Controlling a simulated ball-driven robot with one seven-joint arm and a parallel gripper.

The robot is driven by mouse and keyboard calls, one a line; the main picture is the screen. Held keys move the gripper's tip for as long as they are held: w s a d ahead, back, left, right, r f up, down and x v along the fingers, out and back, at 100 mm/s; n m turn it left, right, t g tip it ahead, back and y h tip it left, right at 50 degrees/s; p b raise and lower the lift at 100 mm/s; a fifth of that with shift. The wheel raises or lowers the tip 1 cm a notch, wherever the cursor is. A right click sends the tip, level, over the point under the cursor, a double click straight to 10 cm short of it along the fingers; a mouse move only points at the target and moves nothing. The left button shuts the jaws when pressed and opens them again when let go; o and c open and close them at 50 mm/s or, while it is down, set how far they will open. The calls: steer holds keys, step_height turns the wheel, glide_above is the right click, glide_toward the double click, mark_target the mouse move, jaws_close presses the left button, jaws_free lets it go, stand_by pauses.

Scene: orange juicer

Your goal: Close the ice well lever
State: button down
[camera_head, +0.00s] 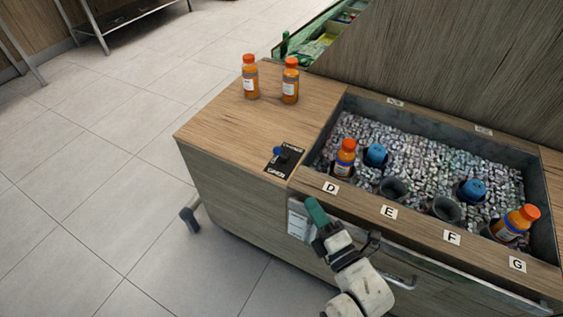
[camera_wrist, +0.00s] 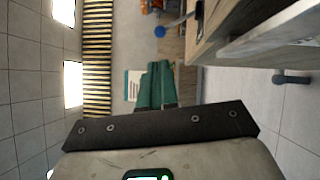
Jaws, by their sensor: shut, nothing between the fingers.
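The ice well lever is a blue knob (camera_head: 279,152) on a black labelled plate (camera_head: 285,161), set in the wooden counter left of the ice well. Its small lettering is too blurred to read. In the wrist view the blue knob (camera_wrist: 159,32) sits at the end of a thin rod, beyond my fingertips. My gripper (camera_head: 315,208) has green fingers, shut and empty. It is in front of the counter's front edge, below and right of the lever in the head view, apart from it. The green fingers (camera_wrist: 155,82) point toward the knob side in the wrist view.
The ice well (camera_head: 430,145) holds ice, orange-capped bottles, blue-topped items and dark cups. Two juice bottles (camera_head: 250,77) (camera_head: 290,80) stand at the counter's back. Drawer handles project from the counter front near my arm. Tiled floor lies open to the left.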

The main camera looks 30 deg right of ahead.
mark_target(280, 154)
steer(key=w, duration=0.4)
steer(key=w+r+p, duration=0.1)
steer(key=w, duration=0.7)
steer(key=shift+w+a+r+p, duration=0.1)
steer(key=shift+w+r+p, duration=0.2)
steer(key=shift+p, duration=0.1)
steer(key=shift+w, duration=0.65)
steer(key=shift+b, duration=0.35)
